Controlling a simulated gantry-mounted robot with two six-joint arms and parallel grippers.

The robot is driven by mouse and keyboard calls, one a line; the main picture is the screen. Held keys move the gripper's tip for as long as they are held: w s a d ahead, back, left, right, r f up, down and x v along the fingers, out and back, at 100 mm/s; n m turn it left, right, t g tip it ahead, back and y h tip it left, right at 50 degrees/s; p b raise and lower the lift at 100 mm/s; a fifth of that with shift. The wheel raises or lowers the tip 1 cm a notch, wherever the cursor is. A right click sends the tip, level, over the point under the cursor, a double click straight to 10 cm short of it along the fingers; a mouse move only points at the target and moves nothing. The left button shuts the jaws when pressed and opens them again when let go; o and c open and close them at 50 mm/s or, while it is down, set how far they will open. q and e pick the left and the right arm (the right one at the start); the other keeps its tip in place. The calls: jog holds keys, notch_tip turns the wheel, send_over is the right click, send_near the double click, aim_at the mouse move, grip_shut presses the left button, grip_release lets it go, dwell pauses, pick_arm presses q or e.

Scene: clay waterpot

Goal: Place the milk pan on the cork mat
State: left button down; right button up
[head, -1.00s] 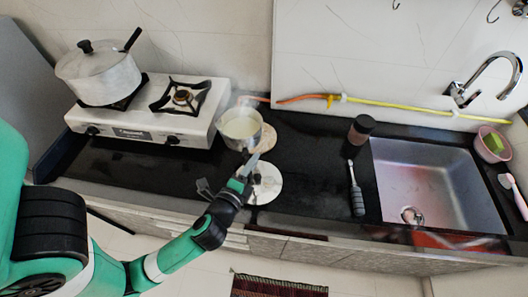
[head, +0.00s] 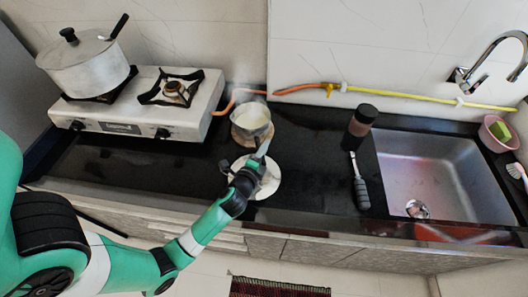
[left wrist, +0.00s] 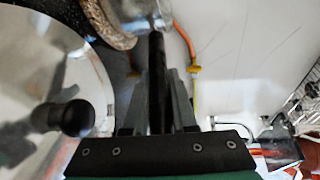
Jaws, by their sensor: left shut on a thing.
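The milk pan (head: 251,118), a small metal pan with pale milk in it, is upright over the round cork mat (head: 240,136). The mat's tan rim shows around the pan's lower side; I cannot tell whether the pan's base touches it. My left gripper (head: 258,158) is on the near side of the pan, shut on its dark handle. In the left wrist view the handle (left wrist: 157,85) runs between the fingers, and part of the pan (left wrist: 143,12) and the mat's edge (left wrist: 108,24) show at the top. My right gripper is out of view.
A round pale lid (head: 266,186) with a dark knob lies on the counter under my left gripper. A gas stove (head: 115,118) with a large lidded pot (head: 85,68) stands left. A jar (head: 360,126), a dark-handled tool (head: 360,190) and the sink (head: 440,170) are right.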

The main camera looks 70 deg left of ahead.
pick_arm(q)
jog(key=shift+w+r, duration=0.1)
jog(key=shift+r, duration=0.1)
jog(key=shift+f, duration=0.2)
jog(key=c, duration=0.7)
grip_release()
jog(key=shift+r, duration=0.25)
jog(key=p+v, duration=0.1)
jog(key=v, duration=1.1)
